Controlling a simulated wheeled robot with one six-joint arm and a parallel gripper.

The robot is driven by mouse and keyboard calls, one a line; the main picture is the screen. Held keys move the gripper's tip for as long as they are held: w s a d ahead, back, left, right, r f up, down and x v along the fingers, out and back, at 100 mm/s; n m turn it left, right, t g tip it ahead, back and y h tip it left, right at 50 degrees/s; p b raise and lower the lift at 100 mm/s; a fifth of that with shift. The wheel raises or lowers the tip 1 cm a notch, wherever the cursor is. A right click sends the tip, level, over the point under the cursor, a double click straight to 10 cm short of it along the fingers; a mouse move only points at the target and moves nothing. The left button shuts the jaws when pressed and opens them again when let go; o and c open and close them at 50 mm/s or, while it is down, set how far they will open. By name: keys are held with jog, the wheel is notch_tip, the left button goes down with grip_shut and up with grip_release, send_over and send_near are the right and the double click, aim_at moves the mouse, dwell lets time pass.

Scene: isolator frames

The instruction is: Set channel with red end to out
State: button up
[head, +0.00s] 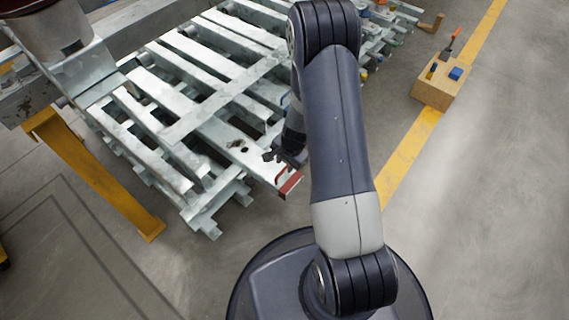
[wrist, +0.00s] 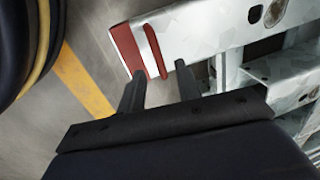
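The channel with the red end (head: 289,184) is a pale metal bar at the near right corner of the stack. Its red end also shows at the top of the wrist view (wrist: 127,50). A slim red bar (wrist: 156,52) stands on the channel just behind that end. My gripper (wrist: 160,67) has its two dark fingers spread apart, with the red bar's lower end just beyond and between the fingertips; I cannot tell whether they touch it. In the head view my gripper (head: 281,156) is beside the channel, partly hidden by my arm.
The stack of crossed metal channels (head: 205,85) fills the upper left. A yellow leg (head: 95,175) stands left of it. A wooden block (head: 434,92) with a tool and a blue piece sits on the floor at right, near a yellow line (head: 408,150).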

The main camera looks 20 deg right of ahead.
aim_at(284, 170)
notch_tip(284, 170, up, 8)
jog(key=s+p, duration=0.1)
jog(key=p, duration=0.1)
jog(key=shift+s+d+f+p, duration=0.15)
jog(key=shift+d+p, duration=0.25)
jog(key=shift+d, duration=0.05)
jog(key=f+b, duration=0.1)
jog(key=f, duration=0.2)
jog(key=w+f+b, duration=0.1)
jog(key=f+b, duration=0.1)
jog(key=f, duration=0.2)
jog(key=a+f+b, duration=0.1)
jog(key=f+b, duration=0.1)
jog(key=f, duration=0.2)
jog(key=shift+w+a, duration=0.1)
jog(key=shift+w, duration=0.3)
jog(key=shift+w+r, duration=0.1)
jog(key=shift+r, duration=0.1)
jog(key=shift+w+a, duration=0.3)
jog(key=shift+w, duration=0.1)
